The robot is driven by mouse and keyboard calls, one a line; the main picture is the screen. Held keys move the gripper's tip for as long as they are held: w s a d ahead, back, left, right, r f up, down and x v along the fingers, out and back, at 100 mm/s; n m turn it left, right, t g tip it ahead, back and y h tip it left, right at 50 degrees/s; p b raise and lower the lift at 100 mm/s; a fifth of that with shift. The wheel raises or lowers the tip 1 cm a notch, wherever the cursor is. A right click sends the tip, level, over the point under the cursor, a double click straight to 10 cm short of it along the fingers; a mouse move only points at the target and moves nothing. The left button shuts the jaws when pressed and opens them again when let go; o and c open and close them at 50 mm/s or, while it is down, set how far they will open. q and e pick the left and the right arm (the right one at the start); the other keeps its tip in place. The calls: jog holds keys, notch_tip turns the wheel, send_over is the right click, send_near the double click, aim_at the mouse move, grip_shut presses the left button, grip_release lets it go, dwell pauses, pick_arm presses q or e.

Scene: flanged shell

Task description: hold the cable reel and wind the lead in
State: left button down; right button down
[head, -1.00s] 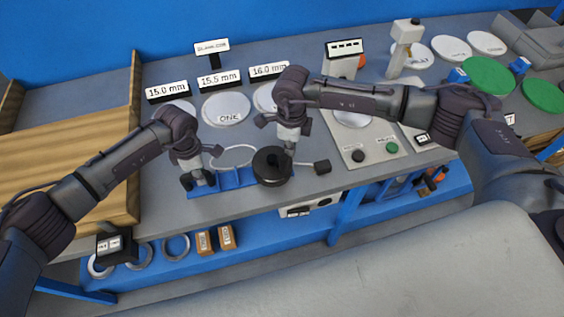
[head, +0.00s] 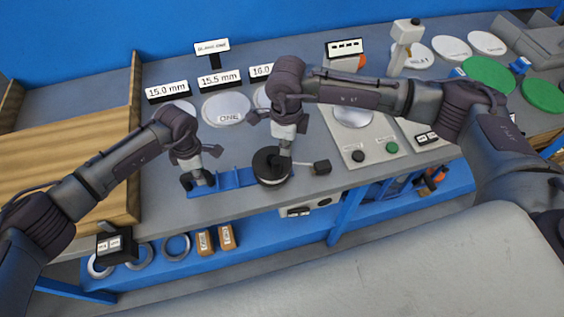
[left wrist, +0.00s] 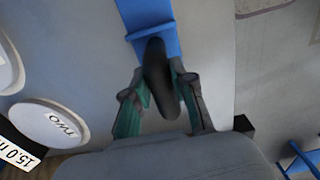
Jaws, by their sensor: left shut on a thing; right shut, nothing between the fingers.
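The cable reel's round black drum (head: 268,177) sits at the right end of a blue frame (head: 233,178) near the bench's front edge. My left gripper (head: 197,181) is shut on a black handle (left wrist: 157,75) at the frame's left end. In the left wrist view, its fingers (left wrist: 162,108) lie on both sides of the handle. My right gripper (head: 284,152) is shut and empty at the top of the drum; whether it touches is hidden.
White discs, one being (head: 226,109), and size signs stand behind the reel. A panel with a black and a green button (head: 391,147) is to the right. A wooden tray (head: 80,130) is at the left. Rings and brown blocks lie on the lower shelf (head: 270,220).

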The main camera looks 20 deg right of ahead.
pick_arm(q)
jog(key=shift+d, duration=0.1)
pick_arm(e)
jog(key=shift+r, duration=2.5)
pick_arm(q)
jog(key=c, duration=0.9)
grip_release()
notch_tip(320, 180, up, 12)
jog(key=shift+r, duration=0.1)
